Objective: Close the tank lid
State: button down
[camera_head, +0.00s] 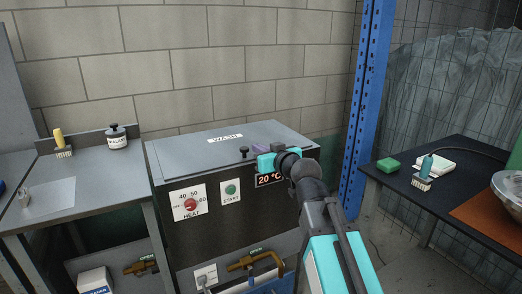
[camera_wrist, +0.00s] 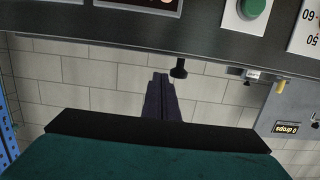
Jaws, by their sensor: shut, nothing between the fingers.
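The tank (camera_head: 240,225) is a dark box with a HEAT dial and a START button on its front. Its grey lid (camera_head: 190,155) lies flat across the top, with a white label, and I see no gap beneath it. A black knob (camera_head: 244,152) stands at the lid's front edge; it also shows in the upside-down wrist view (camera_wrist: 179,70). My gripper (camera_head: 260,149) is shut and empty, its dark purple fingers (camera_wrist: 160,97) just right of the knob, at about lid height. I cannot tell whether they touch the lid.
A left bench (camera_head: 95,180) holds a brush and a black-capped jar (camera_head: 116,137). A blue post (camera_head: 368,110) stands right of the tank. A brick wall closes the back.

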jog(key=shift+r+p, duration=1.25)
jog(key=shift+r, duration=1)
jog(key=s+d+f+b, duration=0.2)
jog(key=s+d, duration=0.1)
jog(key=s, duration=0.1)
jog(key=shift+s+f+b, duration=0.25)
jog(key=shift+f+b, duration=0.1)
jog(key=shift+f, duration=0.05)
jog(key=shift+s+d+f+b, duration=0.1)
jog(key=shift+s+b, duration=0.2)
jog(key=shift+b, duration=0.6)
jog(key=s+d+b, duration=0.1)
jog(key=b, duration=0.2)
jog(key=s+f+b, duration=0.1)
jog(key=b, duration=0.2)
jog(key=shift+s+d, duration=0.4)
jog(key=shift+b, duration=0.3)
jog(key=shift+r, duration=0.15)
